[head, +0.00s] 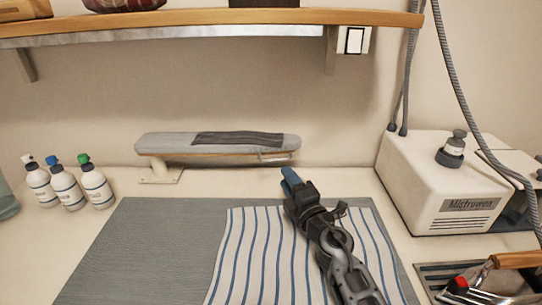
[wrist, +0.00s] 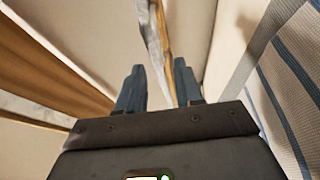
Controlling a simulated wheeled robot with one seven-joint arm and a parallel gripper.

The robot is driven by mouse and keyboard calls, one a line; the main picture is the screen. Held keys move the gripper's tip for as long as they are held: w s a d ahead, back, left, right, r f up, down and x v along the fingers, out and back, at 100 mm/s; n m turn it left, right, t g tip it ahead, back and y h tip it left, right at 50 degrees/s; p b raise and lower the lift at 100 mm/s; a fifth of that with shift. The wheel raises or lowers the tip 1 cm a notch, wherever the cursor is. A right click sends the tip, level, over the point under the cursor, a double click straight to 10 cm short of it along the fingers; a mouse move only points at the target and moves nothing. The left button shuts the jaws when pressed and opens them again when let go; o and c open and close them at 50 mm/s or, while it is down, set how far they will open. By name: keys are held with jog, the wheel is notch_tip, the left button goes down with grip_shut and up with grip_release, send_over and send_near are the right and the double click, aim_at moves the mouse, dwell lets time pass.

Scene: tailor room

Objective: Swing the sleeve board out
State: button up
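The sleeve board (head: 170,143) is a long grey padded board with a dark strip on top. It lies along the back wall on a cream bracket (head: 160,174) near its left end. A small metal handle (head: 275,157) shows under its right end. My gripper (head: 288,175) is just in front of and below that right end. In the wrist view my gripper (wrist: 158,66) has its two blue-grey fingers apart with a gap between them. The board's pale cover (wrist: 151,35) and wooden edge (wrist: 163,28) show beyond the gap. Contact cannot be seen.
A wooden shelf (head: 200,20) runs above the board. Several bottles (head: 67,188) stand at left. A white steam unit (head: 430,185) with hoses stands at right, by an iron (head: 490,285). A striped cloth (head: 255,250) lies on a grey mat (head: 140,245) in front.

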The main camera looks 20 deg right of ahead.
jog(key=w+b, duration=0.2)
jog(key=w, duration=0.5)
jog(key=shift+w+a+r, duration=0.25)
jog(key=shift+a+r, duration=0.05)
jog(key=shift+r, duration=0.05)
grip_shut()
dwell(1.1)
